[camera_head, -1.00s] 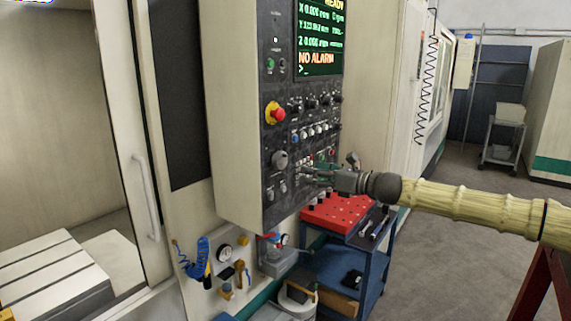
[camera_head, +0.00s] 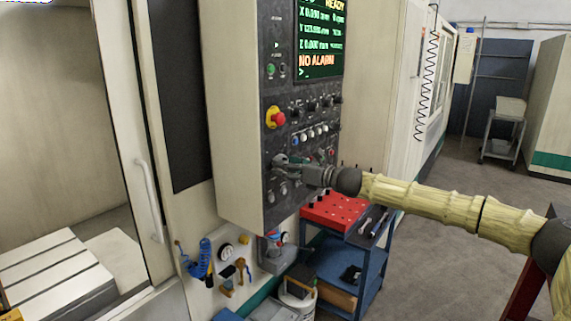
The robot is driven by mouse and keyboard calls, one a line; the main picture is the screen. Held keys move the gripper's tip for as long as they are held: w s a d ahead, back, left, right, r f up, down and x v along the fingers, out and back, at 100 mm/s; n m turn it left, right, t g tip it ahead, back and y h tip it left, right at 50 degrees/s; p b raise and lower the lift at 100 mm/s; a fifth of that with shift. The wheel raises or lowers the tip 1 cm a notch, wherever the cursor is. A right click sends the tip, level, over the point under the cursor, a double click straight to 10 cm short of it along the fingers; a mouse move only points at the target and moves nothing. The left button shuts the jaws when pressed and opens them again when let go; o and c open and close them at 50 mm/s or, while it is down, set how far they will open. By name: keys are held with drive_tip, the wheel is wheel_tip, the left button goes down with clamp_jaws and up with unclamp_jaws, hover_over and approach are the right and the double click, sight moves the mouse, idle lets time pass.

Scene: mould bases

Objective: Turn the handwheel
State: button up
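The handwheel (camera_head: 279,161) is a small grey round knob on the dark control panel (camera_head: 268,216) of the machine, below the red emergency stop button (camera_head: 276,118). My gripper (camera_head: 288,163) is right at the handwheel, with its fingers pointing left at the panel. The fingers overlap the wheel in the camera_head view and partly hide it. I cannot tell whether they touch or grasp it, or how far apart the fingertips are.
A lit screen (camera_head: 320,40) reads NO ALARM above the panel's knobs and switches. A blue cart (camera_head: 345,257) with a red holder tray (camera_head: 333,211) stands below my arm. The open machine door with its handle (camera_head: 149,200) is at left. Floor is clear at right.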

drive_tip(key=shift+w+a, duration=0.1)
drive_tip(key=c, duration=1)
drive_tip(key=shift+c, duration=0.2)
drive_tip(key=shift+f+b, duration=0.15)
drive_tip(key=shift+b, duration=0.5)
